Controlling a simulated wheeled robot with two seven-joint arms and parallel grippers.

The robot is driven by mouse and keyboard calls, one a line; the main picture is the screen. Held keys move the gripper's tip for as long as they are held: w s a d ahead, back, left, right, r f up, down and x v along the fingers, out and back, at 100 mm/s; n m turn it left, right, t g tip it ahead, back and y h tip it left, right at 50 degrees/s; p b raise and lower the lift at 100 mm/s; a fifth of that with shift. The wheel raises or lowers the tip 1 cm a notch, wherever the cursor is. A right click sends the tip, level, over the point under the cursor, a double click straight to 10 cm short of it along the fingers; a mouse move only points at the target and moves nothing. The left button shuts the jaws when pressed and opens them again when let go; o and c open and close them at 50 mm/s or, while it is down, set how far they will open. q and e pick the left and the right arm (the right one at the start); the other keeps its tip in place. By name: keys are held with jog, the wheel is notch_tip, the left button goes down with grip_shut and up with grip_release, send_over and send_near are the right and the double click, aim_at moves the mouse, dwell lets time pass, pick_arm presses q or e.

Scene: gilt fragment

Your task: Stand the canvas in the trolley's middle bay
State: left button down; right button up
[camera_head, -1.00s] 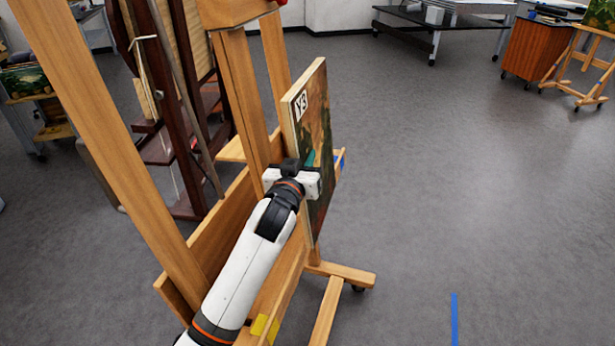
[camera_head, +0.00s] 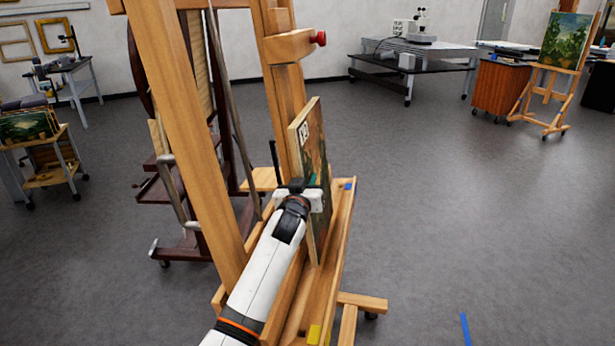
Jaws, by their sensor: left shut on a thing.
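My left gripper (camera_head: 300,193) is shut on the canvas's near edge. A low wooden trolley (camera_head: 55,175) on casters at the far left holds several paintings and is probably the task's trolley; its middle bay cannot be made out. My right gripper is not in view.
The near easel's posts (camera_head: 190,130) rise close to my left arm. A dark wooden easel (camera_head: 165,200) stands behind it. An easel with a painting (camera_head: 565,42), an orange cabinet (camera_head: 500,90) and a grey table (camera_head: 415,70) stand at the back.

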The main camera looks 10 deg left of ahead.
pick_arm(q)
jog(key=shift+s+a+r+p, duration=0.1)
jog(key=shift+s+r+p, duration=0.15)
jog(key=shift+s, duration=0.2)
jog(key=shift+s+a+r+p, duration=0.1)
jog(key=shift+s+p, duration=0.1)
jog(key=shift+s, duration=0.25)
jog(key=shift+s+p, duration=0.65)
jog(key=shift+s, duration=0.3)
jog(key=s+a+f+p, duration=0.1)
jog(key=s, duration=0.6)
jog(key=s+a+f+p, duration=0.1)
jog(key=s+f+p, duration=0.1)
jog(key=s, duration=0.5)
jog(key=shift+s+a, duration=0.3)
jog(key=shift+s, duration=0.05)
jog(key=shift+f, duration=0.15)
jog(key=c, duration=1.3)
grip_release()
jog(key=shift+o, duration=0.2)
